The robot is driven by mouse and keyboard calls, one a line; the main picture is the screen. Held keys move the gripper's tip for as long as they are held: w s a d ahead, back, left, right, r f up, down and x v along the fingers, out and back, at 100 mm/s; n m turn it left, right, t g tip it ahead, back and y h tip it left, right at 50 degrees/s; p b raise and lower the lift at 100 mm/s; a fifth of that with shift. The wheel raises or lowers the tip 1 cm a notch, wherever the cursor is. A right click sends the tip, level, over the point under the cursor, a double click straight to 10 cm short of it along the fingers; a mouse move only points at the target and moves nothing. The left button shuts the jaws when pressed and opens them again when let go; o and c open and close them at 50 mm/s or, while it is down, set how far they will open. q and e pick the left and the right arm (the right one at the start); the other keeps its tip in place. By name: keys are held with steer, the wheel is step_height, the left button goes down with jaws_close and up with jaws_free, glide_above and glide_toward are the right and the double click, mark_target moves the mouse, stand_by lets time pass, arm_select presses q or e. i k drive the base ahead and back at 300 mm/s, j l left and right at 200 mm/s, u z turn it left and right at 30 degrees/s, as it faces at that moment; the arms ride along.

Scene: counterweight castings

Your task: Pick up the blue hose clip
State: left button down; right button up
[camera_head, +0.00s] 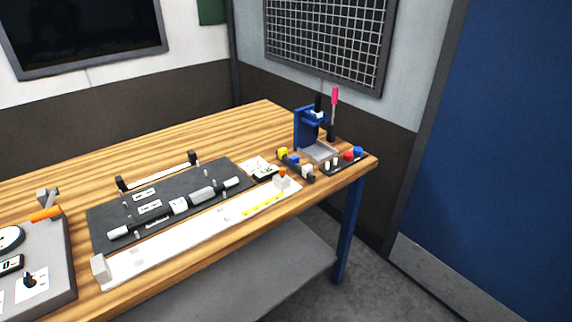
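Neither of my grippers is in view. Two small blue items show at the table's right end, and I cannot tell for sure which is the blue hose clip. One small blue piece (294,160) sits in a short dark row, just right of a yellow piece (283,153). The other, a rounded blue piece (358,152), sits beside a red piece (348,156) on a small black holder near the table's right corner. Nothing is touching either blue piece from above.
A blue press-like stand (300,128) rises behind these pieces, with a pink-handled tool (335,96) beside it. A dark mat (105,215) carries a long shaft. A white rail (190,240) lies along the front. A grey instrument box (60,275) stands left. The wooden table's (225,135) back is clear.

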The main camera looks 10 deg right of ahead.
mark_target(293, 160)
steer(key=l+u, duration=0.15)
steer(key=u, duration=0.3)
steer(key=i+l+u, duration=0.1)
steer(key=u, duration=0.35)
steer(key=k+l+u, duration=0.1)
steer(key=l+u, duration=0.35)
steer(key=l, duration=0.4)
